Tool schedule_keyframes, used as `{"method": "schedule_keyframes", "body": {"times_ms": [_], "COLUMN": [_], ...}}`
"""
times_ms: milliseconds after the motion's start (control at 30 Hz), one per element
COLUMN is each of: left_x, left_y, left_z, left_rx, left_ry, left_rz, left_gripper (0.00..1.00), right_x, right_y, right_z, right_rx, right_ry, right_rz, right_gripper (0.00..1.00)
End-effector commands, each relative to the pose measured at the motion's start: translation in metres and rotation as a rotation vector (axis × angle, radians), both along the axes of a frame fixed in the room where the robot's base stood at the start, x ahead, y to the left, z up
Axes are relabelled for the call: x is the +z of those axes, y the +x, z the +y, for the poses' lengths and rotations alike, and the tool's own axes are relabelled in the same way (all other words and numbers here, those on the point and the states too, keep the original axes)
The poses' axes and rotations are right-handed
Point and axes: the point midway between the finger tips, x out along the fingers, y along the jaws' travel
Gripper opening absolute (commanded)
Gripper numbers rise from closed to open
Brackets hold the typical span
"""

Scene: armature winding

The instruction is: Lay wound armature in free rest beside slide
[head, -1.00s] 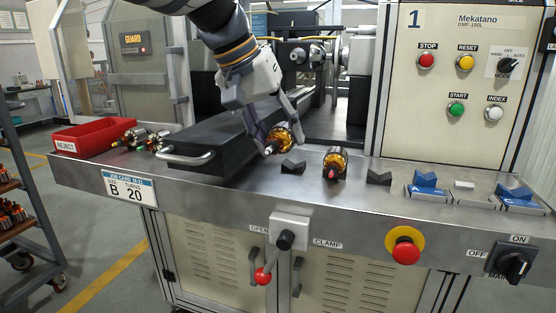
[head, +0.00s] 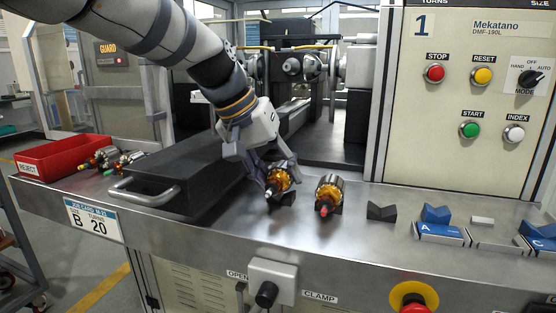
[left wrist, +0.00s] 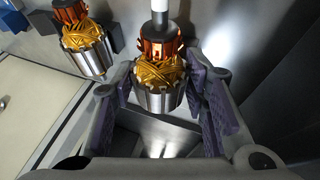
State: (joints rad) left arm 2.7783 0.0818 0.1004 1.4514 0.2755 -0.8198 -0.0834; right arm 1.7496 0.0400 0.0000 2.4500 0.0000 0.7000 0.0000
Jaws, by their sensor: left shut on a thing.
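The wound armature (head: 279,180), with yellow-gold windings and a silver core, is between the fingers of my left gripper (head: 268,176). In the left wrist view the armature (left wrist: 160,78) sits between the two purple-padded fingers (left wrist: 168,92). It is at the dark V-shaped rest (head: 288,199) beside the black slide (head: 190,168) with its metal handle; whether it bears fully on the rest is unclear. A second wound armature (head: 328,192) with a red tip lies in the rest just to the right, also visible in the left wrist view (left wrist: 85,42). My right gripper is not in view.
An empty dark V rest (head: 381,212) stands further right, then blue blocks (head: 437,229) on labelled trays. A red reject bin (head: 60,160) and more armatures (head: 108,158) are left of the slide. The control panel (head: 475,95) rises behind.

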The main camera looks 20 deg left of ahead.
Motion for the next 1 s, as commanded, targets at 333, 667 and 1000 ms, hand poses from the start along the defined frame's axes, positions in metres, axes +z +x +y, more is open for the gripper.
{"method": "schedule_keyframes", "body": {"times_ms": [333,667,1000], "left_x": [-0.012,-0.019,-0.027], "left_y": [-0.001,-0.002,-0.002], "left_z": [0.000,0.000,0.000], "left_rx": [-0.001,-0.003,-0.003], "left_ry": [0.001,0.003,0.002], "left_rz": [0.014,0.026,0.031], "left_gripper": [0.00,0.00,0.00], "right_x": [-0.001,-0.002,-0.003], "right_y": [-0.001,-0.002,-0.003], "right_z": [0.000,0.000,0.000], "right_rx": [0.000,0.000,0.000], "right_ry": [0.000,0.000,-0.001], "right_rz": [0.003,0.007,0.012], "right_gripper": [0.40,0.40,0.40]}}
